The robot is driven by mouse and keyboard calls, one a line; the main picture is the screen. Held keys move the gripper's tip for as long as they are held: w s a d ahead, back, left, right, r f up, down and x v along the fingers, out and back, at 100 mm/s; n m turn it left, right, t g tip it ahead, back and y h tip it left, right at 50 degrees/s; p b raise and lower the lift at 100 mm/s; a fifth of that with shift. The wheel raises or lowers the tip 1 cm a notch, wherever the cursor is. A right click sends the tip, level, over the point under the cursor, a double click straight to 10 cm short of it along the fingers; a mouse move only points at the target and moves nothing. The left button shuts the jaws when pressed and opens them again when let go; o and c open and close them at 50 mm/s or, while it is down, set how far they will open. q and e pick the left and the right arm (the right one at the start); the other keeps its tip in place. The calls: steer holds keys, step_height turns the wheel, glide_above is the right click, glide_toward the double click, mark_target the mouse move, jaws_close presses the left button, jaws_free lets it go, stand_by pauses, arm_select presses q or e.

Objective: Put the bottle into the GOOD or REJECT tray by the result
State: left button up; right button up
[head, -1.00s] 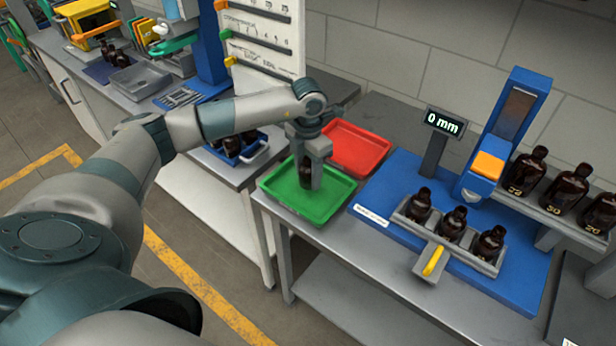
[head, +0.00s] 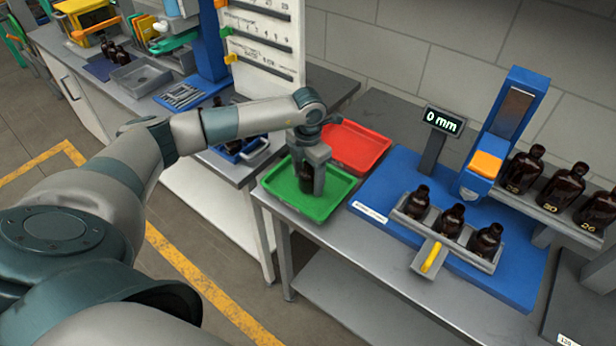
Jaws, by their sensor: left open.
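The display (head: 444,120) on the blue measuring station (head: 400,171) reads 0 mm. My right gripper is not in view.
Three amber bottles (head: 450,220) sit in a grey holder with a yellow handle (head: 431,257). Numbered bottles (head: 563,187) stand on a shelf at the right. A blue crate with a bottle (head: 239,150) is left of the green tray.

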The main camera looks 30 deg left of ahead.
arm_select(q)
steer(key=shift+r, duration=0.15)
steer(key=shift+w+r, duration=0.1)
steer(key=shift+r, duration=0.4)
step_height(320, 180, up, 10)
steer(key=b, duration=0.4)
steer(key=shift+r, duration=0.5)
